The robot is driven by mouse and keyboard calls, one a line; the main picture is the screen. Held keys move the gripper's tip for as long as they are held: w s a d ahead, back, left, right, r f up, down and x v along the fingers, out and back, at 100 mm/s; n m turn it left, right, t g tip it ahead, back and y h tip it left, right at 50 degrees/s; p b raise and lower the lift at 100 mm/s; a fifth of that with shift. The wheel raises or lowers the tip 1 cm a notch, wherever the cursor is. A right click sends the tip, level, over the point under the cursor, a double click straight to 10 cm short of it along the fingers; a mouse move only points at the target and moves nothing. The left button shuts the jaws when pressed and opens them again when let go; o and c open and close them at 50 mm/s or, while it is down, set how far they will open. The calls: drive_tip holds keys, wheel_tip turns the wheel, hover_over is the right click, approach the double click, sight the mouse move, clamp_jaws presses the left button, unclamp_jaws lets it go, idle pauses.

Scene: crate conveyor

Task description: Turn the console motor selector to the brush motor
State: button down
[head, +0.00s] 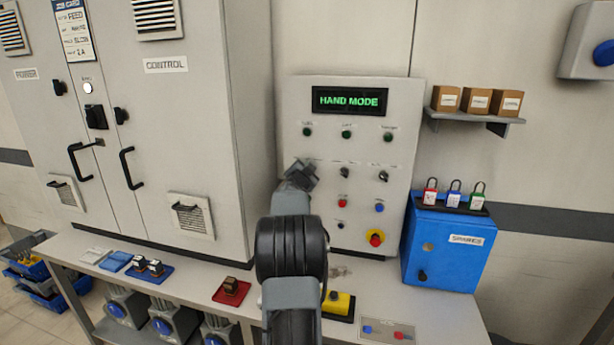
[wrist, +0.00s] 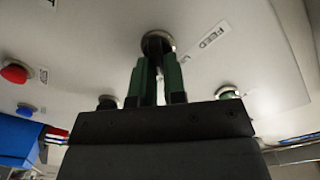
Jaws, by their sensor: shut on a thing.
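The grey console panel (head: 310,225) stands against the wall, with a lit display (head: 349,101) reading "HAND MODE". My gripper (head: 302,172) is at the left end of the console's selector row and hides the control there. In the wrist view my gripper (wrist: 158,62) is shut on a round-based selector knob (wrist: 158,39). A label beside the knob seems to read "FEED". The knob's pointing direction is hidden by the fingers. A middle selector (head: 345,172) and a right selector (head: 383,176) show uncovered; their labels are too small to read.
A blue spares box (head: 440,250) with padlocks on top stands to the right. The control cabinet (head: 190,110) rises close on the left. The bench (head: 200,290) holds small parts.

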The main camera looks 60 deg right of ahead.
drive_tip(key=shift+f+m+b, duration=0.25)
drive_tip(key=shift+m+b, duration=0.1)
drive_tip(key=shift+m, duration=0.25)
drive_tip(key=c, duration=1.2)
unclamp_jaws()
drive_tip(key=shift+s+r, duration=0.1)
drive_tip(key=shift+r, duration=0.05)
drive_tip(key=b+v, duration=0.2)
drive_tip(key=v, duration=1.2)
